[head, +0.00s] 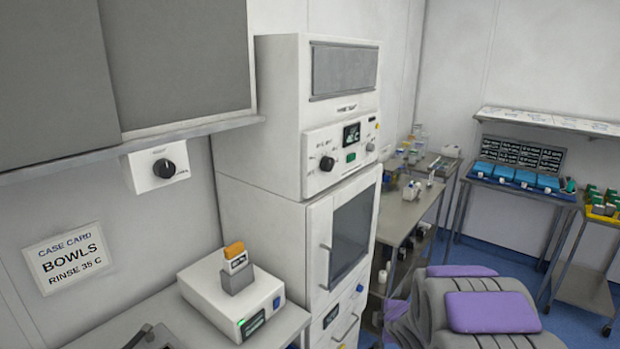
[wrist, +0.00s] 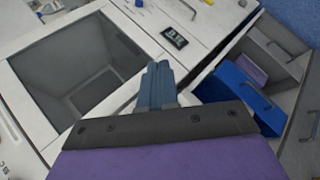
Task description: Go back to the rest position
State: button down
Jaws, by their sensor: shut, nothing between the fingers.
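My gripper (wrist: 158,72) shows in the wrist view, at the middle above a dark band and a purple surface. Its two blue-grey fingers are together, with nothing between them. They lie in the picture over the front of a white cabinet, just right of a grey window or recess (wrist: 80,75). I cannot tell how far the fingers are from the cabinet. In the head view I cannot make out the fingers. The tall white cabinet (head: 262,235) stands there in the middle, with a dark window and a vertical handle.
In the wrist view, a grey drawer or tray holding a blue object (wrist: 245,95) lies to the right. In the head view, a white device (head: 230,305) sits on the left counter. A cluttered metal table (head: 405,220) stands right of the cabinet. Blue floor shows between the right-hand tables.

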jog(key=s+d+r+m+g+h, duration=0.1)
jog(key=s+d+r+m+g, duration=0.1)
jog(key=s+d+r+m, duration=0.3)
jog(key=s+r+m+g+h, duration=0.1)
jog(key=s+m+h, duration=0.1)
jog(key=s, duration=0.5)
jog(key=s+a+r+m+g, duration=0.1)
jog(key=s+a+m+g, duration=0.1)
jog(key=s, duration=0.9)
jog(key=s+a+r+m+g+y, duration=0.1)
jog(key=s+a+r+m+g, duration=0.1)
jog(key=s, duration=0.9)
jog(key=s+a+r+m+g+y, duration=0.1)
jog(key=s+a+m+g, duration=0.3)
jog(key=s, duration=0.7)
jog(key=shift+a+r+m, duration=0.4)
jog(key=shift+a+m, duration=0.6)
jog(key=shift+d, duration=0.35)
